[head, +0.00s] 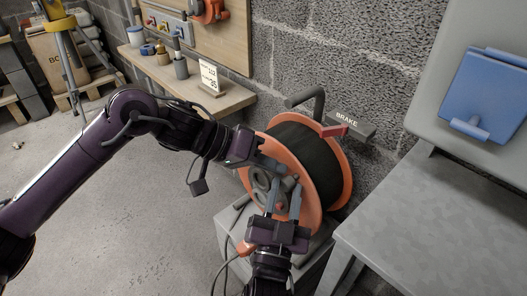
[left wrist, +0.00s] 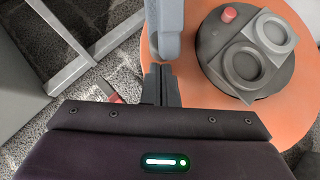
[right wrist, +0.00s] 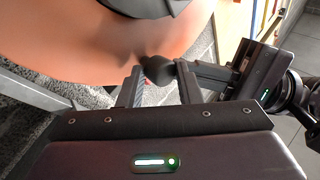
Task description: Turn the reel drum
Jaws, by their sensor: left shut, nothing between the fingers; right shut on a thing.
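The reel (head: 345,170) has orange flanges and dark cable wound between them. It stands on a grey block by the wall. Its dark hub with grey sockets and a small red button (left wrist: 228,15) shows in the left wrist view. My left gripper (head: 283,169) is shut and empty in front of the near flange; its fingertips (left wrist: 161,68) meet beside the hub. My right gripper (head: 283,190) is below it, pointing up at the reel face. It is shut on a dark knob (right wrist: 158,70) close to the orange flange. The knob's mounting is hidden.
A red brake lever (head: 335,131) sticks out beside a "BRAKE" sign (head: 348,121) above the reel. A grey bench (head: 440,220) stands close on the right. A wooden shelf (head: 225,100) holds bottles and a card. Open floor lies left.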

